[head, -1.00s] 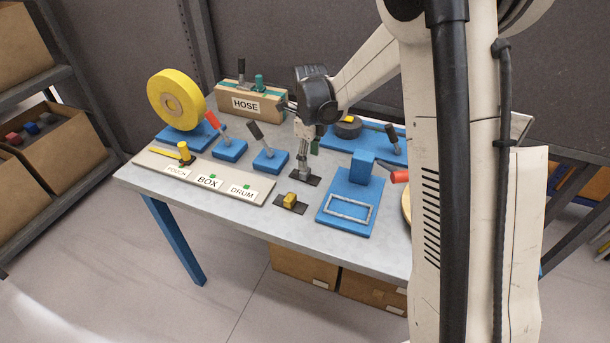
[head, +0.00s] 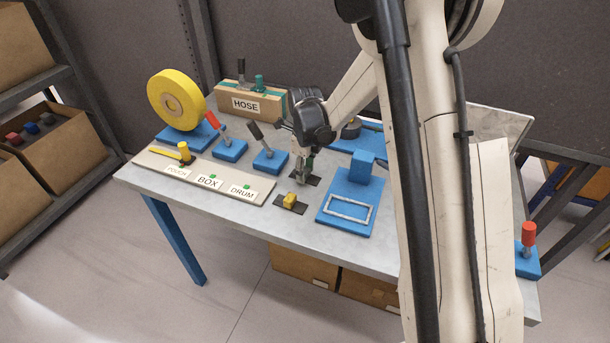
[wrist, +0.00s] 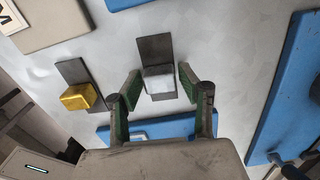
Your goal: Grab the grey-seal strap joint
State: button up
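The grey-seal strap joint is a pale grey block on a dark flat strap (wrist: 154,48); the grey block (wrist: 158,83) lies between my finger tips in the wrist view. My gripper (wrist: 160,86) is open, with a green-padded finger on either side of the block. I cannot tell whether either finger touches it. In the head view my gripper (head: 304,170) points down over the joint's dark strap (head: 314,181) and hides most of the block. A similar joint with a yellow block (head: 290,201) lies nearer the table's front edge; it also shows in the wrist view (wrist: 80,97).
A blue stand with a metal frame (head: 349,211) is right of the joints. A label board (head: 230,190) and blue bases with levers (head: 270,160) are at left. The yellow reel (head: 176,98) and HOSE box (head: 250,103) stand behind. Bare table lies around the joints.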

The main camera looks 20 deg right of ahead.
jog(key=c, duration=0.7)
jog(key=shift+o, duration=0.2)
jog(key=shift+r, duration=0.1)
